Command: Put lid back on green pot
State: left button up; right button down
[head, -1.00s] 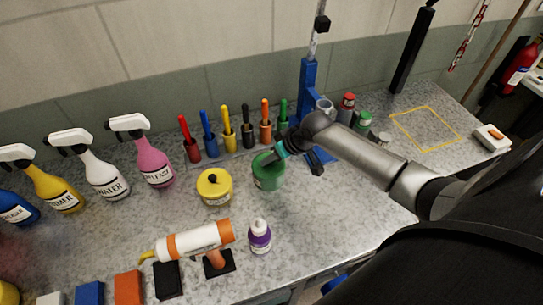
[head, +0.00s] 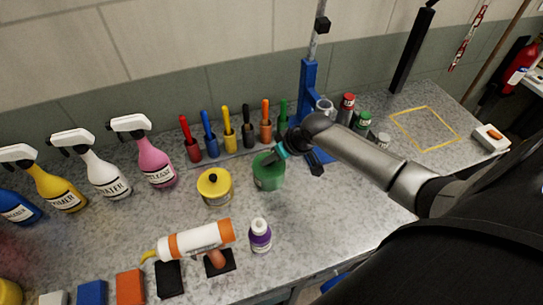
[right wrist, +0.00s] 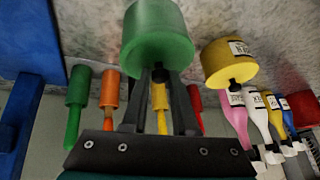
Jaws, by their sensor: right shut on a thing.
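The green pot (head: 268,177) stands on the speckled worktop, right of the yellow pot. My right gripper (head: 270,159) is over the top of the green pot, with its arm coming in from the right. In the right wrist view, the two fingers (right wrist: 159,76) are shut on the dark knob of the green lid (right wrist: 158,52). The lid looks in line with the green pot (right wrist: 152,18) and at its rim. I cannot tell whether it is fully seated. My left gripper is not in view.
The yellow pot (head: 214,189) with its black knob stands close on the left. Several coloured handles in cups line the back, beside a blue stand (head: 308,90). A purple-labelled bottle (head: 260,236) stands in front. Spray bottles are at the left.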

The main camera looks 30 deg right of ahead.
jog(key=shift+f+p, duration=0.15)
jog(key=shift+p, duration=0.45)
dwell(1.7)
dwell(0.4)
jog(key=shift+c, duration=0.6)
grip_release()
jog(key=shift+r+p, duration=1.2)
jog(key=shift+p, duration=0.1)
jog(key=shift+r+p, duration=0.95)
jog(key=shift+r, duration=1.3)
